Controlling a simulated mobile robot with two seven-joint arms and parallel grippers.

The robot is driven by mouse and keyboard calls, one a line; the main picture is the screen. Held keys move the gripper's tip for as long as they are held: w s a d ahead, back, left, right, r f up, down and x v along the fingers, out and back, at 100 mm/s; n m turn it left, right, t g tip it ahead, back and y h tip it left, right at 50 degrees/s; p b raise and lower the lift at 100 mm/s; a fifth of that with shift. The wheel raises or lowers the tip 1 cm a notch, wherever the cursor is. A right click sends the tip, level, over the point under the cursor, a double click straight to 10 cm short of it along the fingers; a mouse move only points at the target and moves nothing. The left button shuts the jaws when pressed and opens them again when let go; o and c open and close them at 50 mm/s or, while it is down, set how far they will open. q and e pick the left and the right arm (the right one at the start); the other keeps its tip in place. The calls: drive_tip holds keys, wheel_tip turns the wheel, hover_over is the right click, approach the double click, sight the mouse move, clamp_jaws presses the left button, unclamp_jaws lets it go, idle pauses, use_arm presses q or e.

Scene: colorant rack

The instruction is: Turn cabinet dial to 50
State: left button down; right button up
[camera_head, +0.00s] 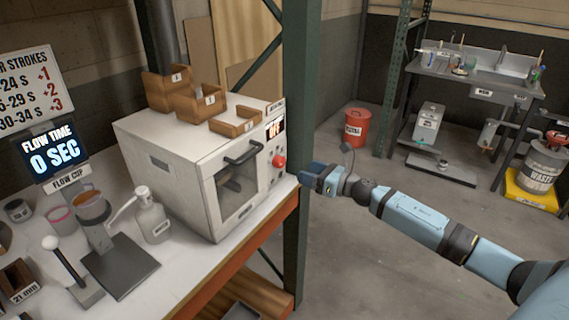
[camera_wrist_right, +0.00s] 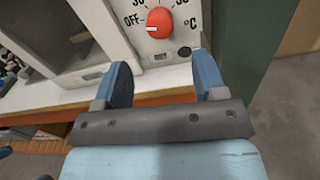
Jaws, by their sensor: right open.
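The white cabinet (camera_head: 180,165) stands on the bench, with a window door and a dark handle. Its red dial (camera_head: 279,162) is on the narrow front panel at the right, below a small lit display (camera_head: 275,128). In the right wrist view the red dial (camera_wrist_right: 159,23) shows near the top, with its pale mark towards OFF at the left; numbers around it are partly cut off. My right gripper (camera_wrist_right: 165,85) is open and empty, with its two blue fingers below the dial and apart from it. In the head view the right gripper (camera_head: 305,178) is just right of the cabinet's front. My left gripper is not in view.
A green post (camera_head: 297,60) rises close beside my right gripper. Wooden trays (camera_head: 170,88) sit on the cabinet. A pump bottle (camera_head: 151,218) and a flow cup stand stand left of it.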

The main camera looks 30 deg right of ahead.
sight(283, 163)
drive_tip(key=p+x, duration=0.1)
drive_tip(key=x, duration=0.7)
drive_tip(key=shift+w+a, duration=0.1)
drive_tip(key=shift+w, duration=0.2)
drive_tip(key=shift+c, duration=0.5)
drive_tip(key=c, duration=0.8)
